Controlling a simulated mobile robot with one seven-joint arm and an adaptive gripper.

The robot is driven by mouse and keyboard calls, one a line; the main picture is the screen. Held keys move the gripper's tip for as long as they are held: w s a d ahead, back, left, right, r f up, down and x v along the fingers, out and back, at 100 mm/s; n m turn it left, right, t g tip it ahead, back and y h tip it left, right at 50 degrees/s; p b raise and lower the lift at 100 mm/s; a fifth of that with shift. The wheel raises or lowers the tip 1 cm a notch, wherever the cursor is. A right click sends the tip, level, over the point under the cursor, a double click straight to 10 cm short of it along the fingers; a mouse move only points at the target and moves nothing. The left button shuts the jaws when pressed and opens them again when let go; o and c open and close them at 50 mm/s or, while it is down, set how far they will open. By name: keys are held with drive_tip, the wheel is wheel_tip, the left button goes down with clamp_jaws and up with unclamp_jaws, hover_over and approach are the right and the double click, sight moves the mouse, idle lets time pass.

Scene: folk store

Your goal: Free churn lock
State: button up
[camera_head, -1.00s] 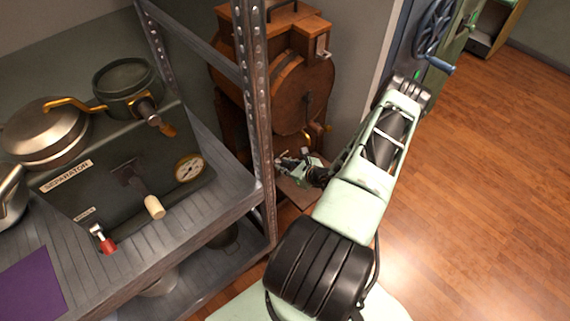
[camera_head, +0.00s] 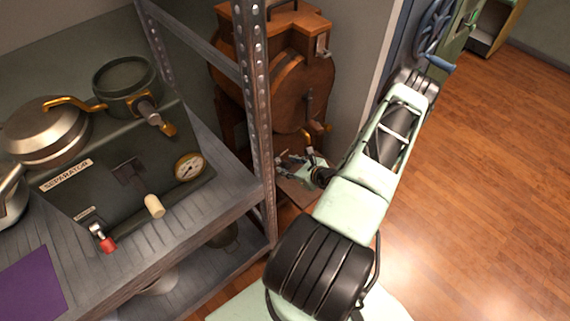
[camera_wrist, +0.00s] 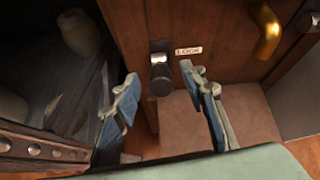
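The wooden churn (camera_head: 290,85) stands behind the metal shelf post in the head view. I cannot tell whether either finger touches the knob. In the head view my gripper (camera_head: 302,168) is low in front of the churn, partly hidden by my arm.
A yellow curved handle (camera_wrist: 267,32) is right of the label. The metal shelf (camera_head: 215,207) with the separator (camera_head: 125,180) stands close on the left, its post (camera_head: 260,110) near my gripper. The wooden floor (camera_head: 480,180) is clear on the right.

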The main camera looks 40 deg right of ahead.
drive_tip(key=v, duration=0.9)
drive_tip(key=shift+s, duration=0.1)
idle(0.4)
